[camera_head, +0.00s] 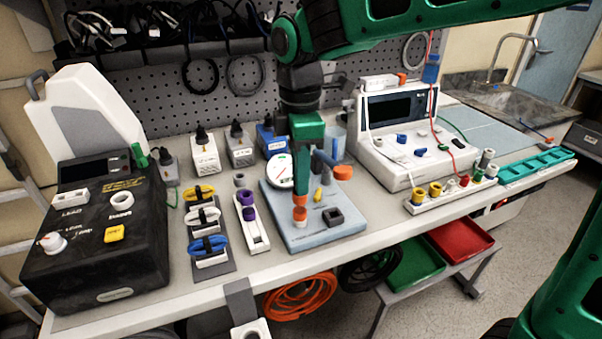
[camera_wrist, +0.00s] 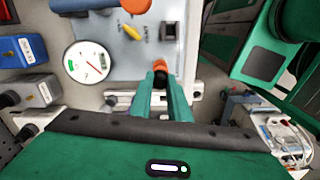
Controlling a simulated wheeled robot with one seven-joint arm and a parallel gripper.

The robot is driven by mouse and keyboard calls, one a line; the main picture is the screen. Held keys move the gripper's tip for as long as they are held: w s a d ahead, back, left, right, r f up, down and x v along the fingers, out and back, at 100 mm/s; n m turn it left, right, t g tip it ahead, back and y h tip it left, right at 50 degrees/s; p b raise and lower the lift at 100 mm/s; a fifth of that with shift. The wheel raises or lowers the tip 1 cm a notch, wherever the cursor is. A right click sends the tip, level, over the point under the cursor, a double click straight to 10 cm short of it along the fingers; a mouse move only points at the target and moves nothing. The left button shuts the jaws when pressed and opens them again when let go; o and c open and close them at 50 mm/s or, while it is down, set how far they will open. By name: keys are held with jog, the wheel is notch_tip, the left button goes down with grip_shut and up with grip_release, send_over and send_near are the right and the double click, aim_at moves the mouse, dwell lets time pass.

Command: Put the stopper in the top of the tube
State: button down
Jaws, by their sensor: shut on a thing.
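My gripper (camera_head: 300,203) points down over the front left part of a blue-grey board (camera_head: 272,203). It is shut on a small orange stopper (camera_head: 300,213), which also shows between the fingertips in the wrist view (camera_wrist: 160,67). A short white, ring-like piece (camera_head: 300,224) shows directly below the stopper, on the board. I take it for the top of the tube, but cannot be sure. I cannot tell whether the stopper touches it or is inside it. My fingers hide part of the stopper.
The board also carries a round gauge (camera_head: 280,170), a yellow lever (camera_head: 318,194), a dark square socket (camera_head: 333,216) and a blue pipe with an orange end (camera_head: 343,172). A white holder with a purple piece (camera_head: 249,213) stands close on the left.

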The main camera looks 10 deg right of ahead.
jog(key=c, duration=1.1)
grip_release()
jog(key=shift+r, duration=0.15)
jog(key=shift+r, duration=3.4)
